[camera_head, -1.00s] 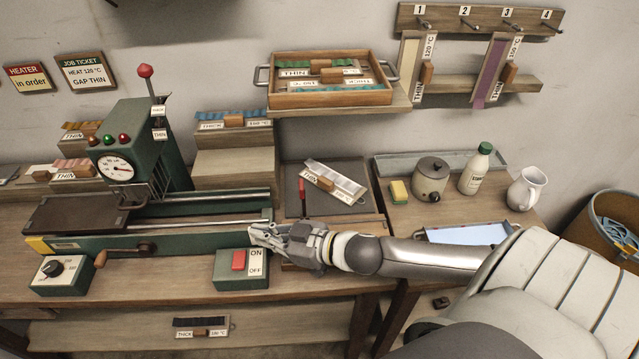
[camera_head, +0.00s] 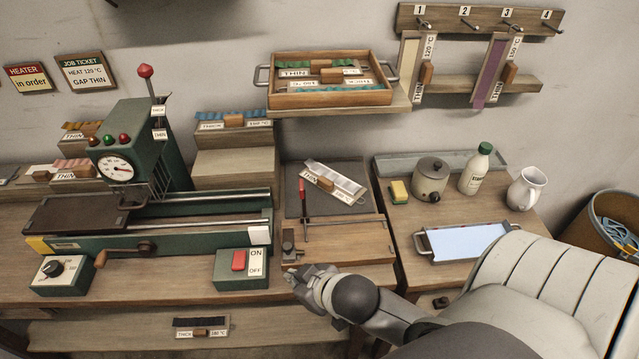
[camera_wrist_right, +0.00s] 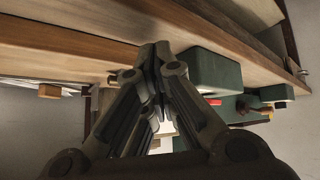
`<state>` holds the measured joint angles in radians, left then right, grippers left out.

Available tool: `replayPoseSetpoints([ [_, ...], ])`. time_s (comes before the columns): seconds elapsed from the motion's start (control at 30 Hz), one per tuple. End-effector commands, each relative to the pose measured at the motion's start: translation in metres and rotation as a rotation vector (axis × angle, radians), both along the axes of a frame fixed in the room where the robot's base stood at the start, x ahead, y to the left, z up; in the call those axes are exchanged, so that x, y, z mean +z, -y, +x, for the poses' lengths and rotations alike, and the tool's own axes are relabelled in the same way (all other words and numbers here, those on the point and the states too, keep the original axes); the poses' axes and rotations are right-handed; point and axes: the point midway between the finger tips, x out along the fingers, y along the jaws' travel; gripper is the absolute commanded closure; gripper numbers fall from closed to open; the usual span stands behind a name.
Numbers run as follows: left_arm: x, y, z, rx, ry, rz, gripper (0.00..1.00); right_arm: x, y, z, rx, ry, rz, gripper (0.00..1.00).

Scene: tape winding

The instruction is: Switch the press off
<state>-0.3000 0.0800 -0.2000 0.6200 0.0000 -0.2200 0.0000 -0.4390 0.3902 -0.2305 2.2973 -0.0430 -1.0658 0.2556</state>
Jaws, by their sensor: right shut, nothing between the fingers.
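The green press (camera_head: 147,155) stands at the left of the bench, with a round gauge, small lamps and a red-knobbed lever. Its switch box (camera_head: 228,282) sits at the bench's front edge, with a red rocker (camera_head: 239,261) beside an ON/OFF label (camera_head: 257,262). I cannot tell which way the rocker is tipped. My right gripper (camera_head: 291,274) is shut and empty, right of the box and apart from it. In the right wrist view the shut fingers (camera_wrist_right: 154,60) point at the bench edge, with the green box (camera_wrist_right: 215,74) and red rocker (camera_wrist_right: 214,102) to their right. My left gripper is out of view.
A dial box (camera_head: 60,275) and a crank (camera_head: 125,252) are left of the switch box. A blue-surfaced tray (camera_head: 424,240), a pot (camera_head: 431,180) and a bottle (camera_head: 475,168) are on the right.

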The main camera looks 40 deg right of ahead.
Motion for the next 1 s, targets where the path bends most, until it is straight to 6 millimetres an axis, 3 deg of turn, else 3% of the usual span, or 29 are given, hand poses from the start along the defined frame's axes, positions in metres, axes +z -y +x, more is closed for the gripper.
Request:
replayPoseSetpoints([
  [0.2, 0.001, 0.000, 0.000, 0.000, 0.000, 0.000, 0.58, -0.024, 0.000, -0.037, -0.037, -0.168, -0.011, 1.00],
  [0.37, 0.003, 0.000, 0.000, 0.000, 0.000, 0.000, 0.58, -0.052, 0.000, -0.054, -0.043, -0.262, -0.015, 1.00],
  [1.0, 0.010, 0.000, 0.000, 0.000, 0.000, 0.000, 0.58, -0.176, 0.007, -0.069, -0.040, -0.371, -0.028, 1.00],
])
